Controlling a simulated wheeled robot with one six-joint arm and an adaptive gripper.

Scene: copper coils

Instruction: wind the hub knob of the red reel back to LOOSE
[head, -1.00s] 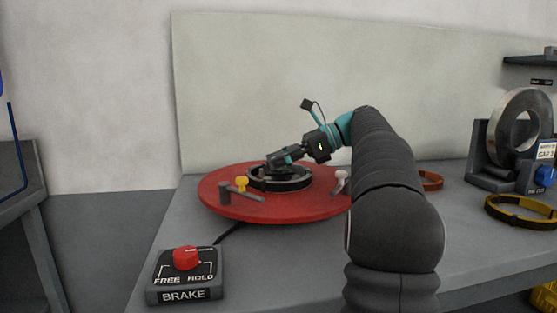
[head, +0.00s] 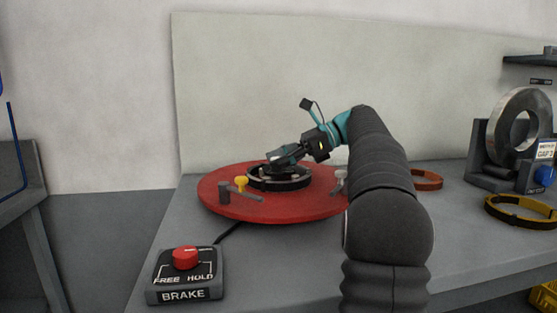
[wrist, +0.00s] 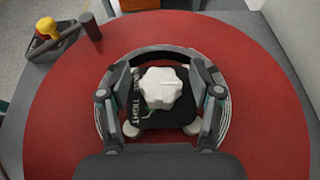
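The red reel (head: 300,207) lies flat on the bench as a broad red disc; it also fills much of the wrist view (wrist: 62,120). The white lobed hub knob (wrist: 160,88) sits at its centre on a dark plate. The word TIGHT shows at the plate's lower left; the word LOOSE is not readable. My gripper (head: 272,158) is over the hub. In the wrist view my gripper (wrist: 161,72) is open, one finger on each side of the knob, with a visible gap on both sides. In the head view the gripper largely hides the knob.
A yellow knob (head: 241,183) and a grey crank-like part stand at the reel's left. A brake box (head: 184,283) with a red knob sits at the front left. A steel coil in a stand (head: 521,125) and a yellow-black band (head: 520,213) are at right.

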